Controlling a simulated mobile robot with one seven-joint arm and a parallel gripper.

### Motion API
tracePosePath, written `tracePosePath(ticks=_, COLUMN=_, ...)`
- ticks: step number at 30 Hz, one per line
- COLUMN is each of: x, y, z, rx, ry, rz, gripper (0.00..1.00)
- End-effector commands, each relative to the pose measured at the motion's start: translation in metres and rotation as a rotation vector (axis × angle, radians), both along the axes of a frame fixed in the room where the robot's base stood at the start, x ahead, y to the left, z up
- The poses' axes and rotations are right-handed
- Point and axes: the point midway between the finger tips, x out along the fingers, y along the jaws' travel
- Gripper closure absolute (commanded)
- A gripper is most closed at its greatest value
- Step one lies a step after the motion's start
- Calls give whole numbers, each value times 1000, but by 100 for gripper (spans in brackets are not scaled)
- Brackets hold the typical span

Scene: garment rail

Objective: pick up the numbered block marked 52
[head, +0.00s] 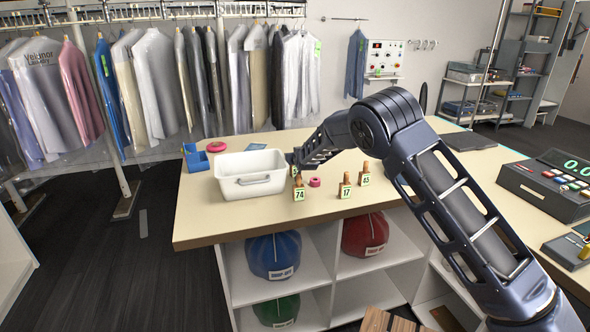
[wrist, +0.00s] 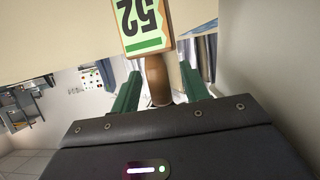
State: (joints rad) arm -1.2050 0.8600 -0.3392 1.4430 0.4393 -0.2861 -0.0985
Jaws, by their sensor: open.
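The two green fingers of my gripper (wrist: 160,80) stand apart, one on each side of the knob. I cannot tell whether either finger touches it. In the head view my gripper (head: 293,159) is low over the counter, just right of the white bin. I cannot make out block 52 there; my gripper or the other blocks may hide it.
Blocks marked 74 (head: 299,193), 17 (head: 346,190) and 45 (head: 364,178) stand close by on the counter (head: 215,225). A white bin (head: 250,184), a pink roll (head: 315,182) and a blue holder (head: 196,158) are near. A control box (head: 545,188) is at right.

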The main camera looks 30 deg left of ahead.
Motion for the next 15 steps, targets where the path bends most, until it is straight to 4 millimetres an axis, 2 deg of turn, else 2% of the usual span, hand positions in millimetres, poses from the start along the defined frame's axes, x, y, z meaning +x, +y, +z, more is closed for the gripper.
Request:
tracePosePath(ticks=3, x=7, y=6, z=-4, rx=-1, ry=1, rz=0, gripper=55)
tracePosePath(ticks=10, x=7, y=7, z=-5, rx=-1, ry=2, rz=0, gripper=55)
tracePosePath(ticks=11, x=7, y=7, z=-5, rx=-1, ry=2, rz=0, gripper=59)
tracePosePath(ticks=15, x=7, y=6, z=-4, rx=0, ry=1, rz=0, gripper=86)
